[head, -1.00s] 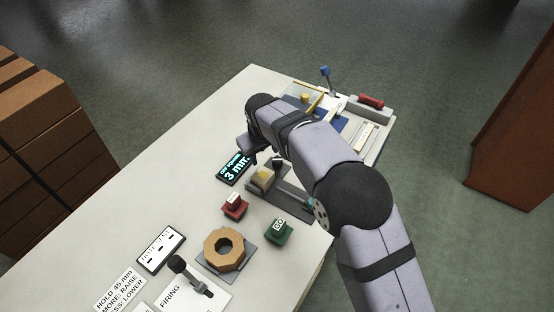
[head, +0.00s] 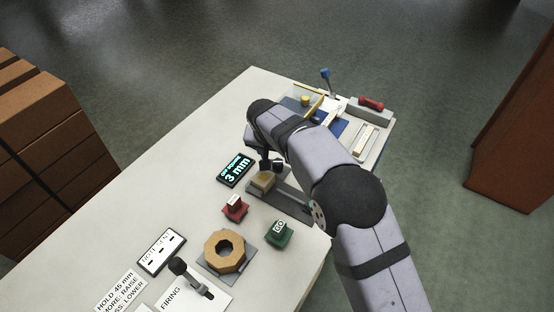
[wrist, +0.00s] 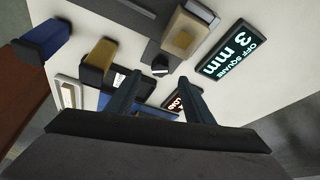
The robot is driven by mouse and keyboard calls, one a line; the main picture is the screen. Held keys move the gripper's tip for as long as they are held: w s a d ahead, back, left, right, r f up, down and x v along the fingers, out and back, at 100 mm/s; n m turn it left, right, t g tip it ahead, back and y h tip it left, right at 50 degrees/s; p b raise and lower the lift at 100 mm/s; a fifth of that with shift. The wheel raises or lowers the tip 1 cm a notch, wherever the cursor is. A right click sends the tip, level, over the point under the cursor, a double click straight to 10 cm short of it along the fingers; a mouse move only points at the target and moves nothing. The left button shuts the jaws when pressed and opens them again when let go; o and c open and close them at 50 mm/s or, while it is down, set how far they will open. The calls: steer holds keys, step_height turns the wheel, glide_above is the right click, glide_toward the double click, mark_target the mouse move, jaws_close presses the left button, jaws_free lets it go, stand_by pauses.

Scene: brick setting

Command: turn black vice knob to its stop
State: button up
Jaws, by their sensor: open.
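The black vice knob (wrist: 160,66) shows in the wrist view just beyond and between my fingertips, with a pale mark on it. In the head view my gripper partly covers the knob. My gripper (wrist: 159,80) is open and empty, its two fingers on either side of the knob's line; I cannot tell whether they touch it. The grey vice (head: 291,203) holds a tan block (head: 263,182), which also shows in the wrist view (wrist: 184,37). A dark display (head: 235,170) beside the vice reads "off square 3 mm".
A red button (head: 235,209) and a green GO button (head: 278,234) stand near the vice. An octagonal tan ring (head: 225,251) and a black lever (head: 189,276) are nearer. A red-handled piece (head: 371,103) and a blue-topped lever (head: 326,76) stand at the far end.

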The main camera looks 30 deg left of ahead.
mark_target(278, 162)
steer(key=shift+p+x, duration=0.55)
steer(key=shift+x, duration=2.3)
steer(key=c, duration=1.1)
